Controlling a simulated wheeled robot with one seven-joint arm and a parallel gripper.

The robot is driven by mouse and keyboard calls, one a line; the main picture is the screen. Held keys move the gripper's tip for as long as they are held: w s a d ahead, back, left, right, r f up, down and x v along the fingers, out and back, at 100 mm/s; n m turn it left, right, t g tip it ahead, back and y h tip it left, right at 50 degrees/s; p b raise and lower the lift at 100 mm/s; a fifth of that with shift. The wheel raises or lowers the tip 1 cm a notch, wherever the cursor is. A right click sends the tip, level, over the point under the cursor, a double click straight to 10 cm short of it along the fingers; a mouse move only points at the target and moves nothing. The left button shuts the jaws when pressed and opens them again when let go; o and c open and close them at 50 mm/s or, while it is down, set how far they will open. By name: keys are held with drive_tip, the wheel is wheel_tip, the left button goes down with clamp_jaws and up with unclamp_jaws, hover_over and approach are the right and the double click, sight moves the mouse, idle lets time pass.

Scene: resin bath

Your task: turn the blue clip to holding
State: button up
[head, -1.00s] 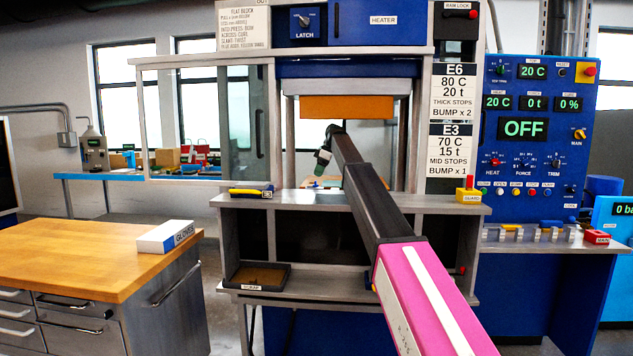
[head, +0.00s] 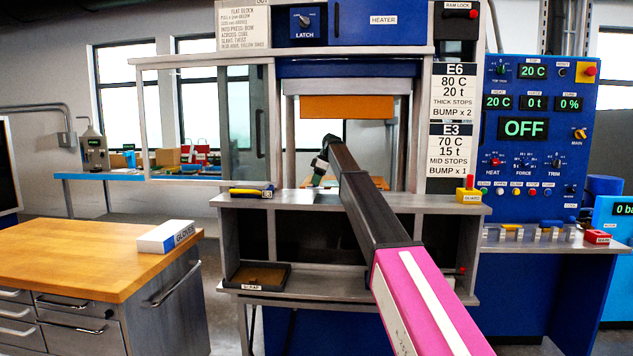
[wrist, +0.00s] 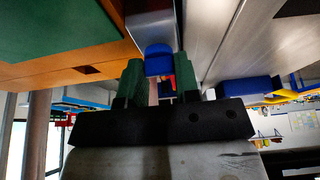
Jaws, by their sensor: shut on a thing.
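My gripper (wrist: 159,72) has two green fingers. In the wrist view they stand on either side of the blue clip (wrist: 158,58), shut on it. The clip is a small rounded blue piece in front of a pale metal block. A bit of red shows between the fingers below it. In the head view my gripper (head: 318,178) points down inside the press opening, low over its bed, and the clip cannot be made out there. Which setting the clip stands at cannot be read.
An orange platen (head: 347,107) hangs above my arm in the press. A blue and yellow tool (head: 250,191) lies on the shelf at the left. A scrap tray (head: 258,276) sits lower. The sliding glass guard (head: 200,120) stands to the left of the opening.

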drive_tip(key=shift+m, duration=0.3)
drive_tip(key=m+t, duration=0.1)
drive_tip(key=m, duration=0.2)
drive_tip(key=shift+s+m+t, duration=0.15)
drive_tip(key=shift+m+t, duration=0.15)
drive_tip(key=m, duration=0.2)
drive_tip(key=m+t+h, duration=0.1)
drive_tip(key=m, duration=0.1)
drive_tip(key=shift+a+m+t, duration=0.1)
drive_tip(key=shift+m+t, duration=0.2)
drive_tip(key=m+h, duration=0.1)
drive_tip(key=m, duration=0.3)
drive_tip(key=shift+m+t+h, duration=0.3)
drive_tip(key=shift+t+h, duration=0.1)
drive_tip(key=shift+a+m+h, duration=0.1)
drive_tip(key=shift+m+h, duration=0.7)
drive_tip(key=shift+m, duration=1.4)
drive_tip(key=o, duration=0.9)
